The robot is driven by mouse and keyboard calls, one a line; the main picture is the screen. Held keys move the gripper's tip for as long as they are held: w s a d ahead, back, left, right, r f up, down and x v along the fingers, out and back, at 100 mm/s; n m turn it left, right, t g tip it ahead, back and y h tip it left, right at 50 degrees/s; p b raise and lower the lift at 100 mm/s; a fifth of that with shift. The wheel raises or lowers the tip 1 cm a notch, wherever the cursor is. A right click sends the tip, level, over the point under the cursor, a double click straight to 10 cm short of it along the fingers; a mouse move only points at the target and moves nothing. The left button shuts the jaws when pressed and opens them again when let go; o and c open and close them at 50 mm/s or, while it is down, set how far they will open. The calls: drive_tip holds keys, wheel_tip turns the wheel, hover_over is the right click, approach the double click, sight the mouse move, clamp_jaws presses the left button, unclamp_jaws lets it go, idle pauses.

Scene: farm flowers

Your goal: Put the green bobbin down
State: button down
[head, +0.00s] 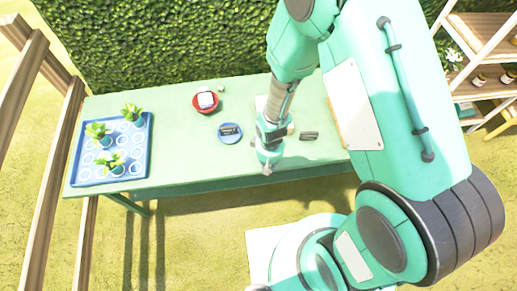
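My gripper (267,165) hangs from my arm over the front part of the green table (185,171), right of the blue dish. Its fingers are too small to tell whether they are open, shut or holding something. I cannot make out a green bobbin; it may be hidden by the gripper or blend with its green colour.
A blue dish (230,139) holds a dark item. A red dish (198,107) holds a white item. A small dark block (309,136) lies right of my gripper. A blue tray (81,172) with potted plants stands at left. Shelves (480,93) stand at right. The table's left-middle is clear.

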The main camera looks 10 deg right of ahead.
drive_tip(key=w, duration=0.3)
drive_tip(key=w+a, duration=0.1)
drive_tip(key=w, duration=0.3)
drive_tip(key=w+a+f, duration=0.1)
drive_tip(key=w, duration=0.2)
drive_tip(key=shift+w+a+b, duration=0.2)
drive_tip(key=shift+b, duration=0.1)
drive_tip(key=shift+f+b, duration=0.3)
drive_tip(key=shift+f, duration=1.45)
drive_tip(key=shift+f, duration=0.15)
drive_tip(key=c, duration=1.6)
unclamp_jaws()
drive_tip(key=shift+o, duration=0.2)
wheel_tip(320, 180, up, 12)
drive_tip(key=p, duration=0.1)
drive_tip(key=shift+p, duration=0.3)
